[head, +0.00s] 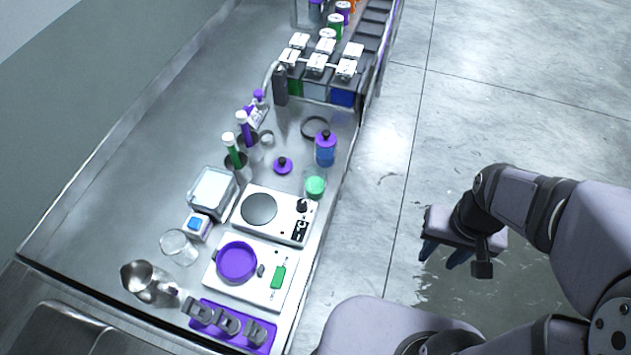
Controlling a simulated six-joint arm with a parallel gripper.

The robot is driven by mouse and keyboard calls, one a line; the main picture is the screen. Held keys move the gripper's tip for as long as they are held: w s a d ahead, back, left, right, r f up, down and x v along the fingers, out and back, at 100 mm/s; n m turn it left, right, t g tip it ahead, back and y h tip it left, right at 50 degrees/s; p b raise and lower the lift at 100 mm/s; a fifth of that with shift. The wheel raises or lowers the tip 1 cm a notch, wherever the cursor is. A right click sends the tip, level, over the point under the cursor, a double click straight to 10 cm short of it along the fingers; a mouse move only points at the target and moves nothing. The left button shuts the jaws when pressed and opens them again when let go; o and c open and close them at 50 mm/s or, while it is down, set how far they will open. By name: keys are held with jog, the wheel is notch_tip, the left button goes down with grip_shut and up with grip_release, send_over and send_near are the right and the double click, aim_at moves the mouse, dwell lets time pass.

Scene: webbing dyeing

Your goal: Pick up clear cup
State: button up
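A clear, empty-looking glass cup (180,247) stands on the metal bench at the lower left, left of the white device with a purple dish. A second clear container (315,186) with something green at its top stands near the bench's right edge. My gripper (445,257) is out over the floor, right of the bench and far from both. Its dark fingers point down, look spread apart, and hold nothing that I can see.
Around the clear cup are a metal pitcher (141,279), a small white and blue box (197,226), a clear square container (212,192) and a purple dish (237,261) on a white device. A purple tray (262,348) holds grey parts. The bench's left side is bare.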

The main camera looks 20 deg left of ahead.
jog(key=o, duration=0.8)
jog(key=shift+c, duration=0.2)
jog(key=t+y+b, duration=0.3)
jog(key=t+b, duration=0.5)
jog(key=t, duration=0.3)
send_over(317, 170)
jog(key=s+d, duration=0.2)
notch_tip(317, 170, down, 3)
jog(key=shift+s+a+f+n+t+h+b, duration=0.2)
jog(key=shift+s+a+f+n+t+b, duration=0.1)
jog(key=shift+s+f+t+b, duration=0.3)
jog(key=shift+s+a+f+n+t+h+b, duration=0.2)
jog(key=shift+s+f+n+t+b, duration=0.15)
jog(key=shift+s+b, duration=0.3)
jog(key=shift+s+d+f+t+h, duration=0.15)
jog(key=shift+s+t+h, duration=0.15)
jog(key=shift+s, duration=0.25)
jog(key=shift+x, duration=0.8)
jog(key=shift+a+p+x, duration=0.1)
jog(key=shift+p+x, duration=0.1)
jog(key=shift+x, duration=1.25)
jog(key=shift+a+p+x, duration=0.15)
jog(key=shift+p+x, duration=0.05)
jog(key=shift+x, duration=1.25)
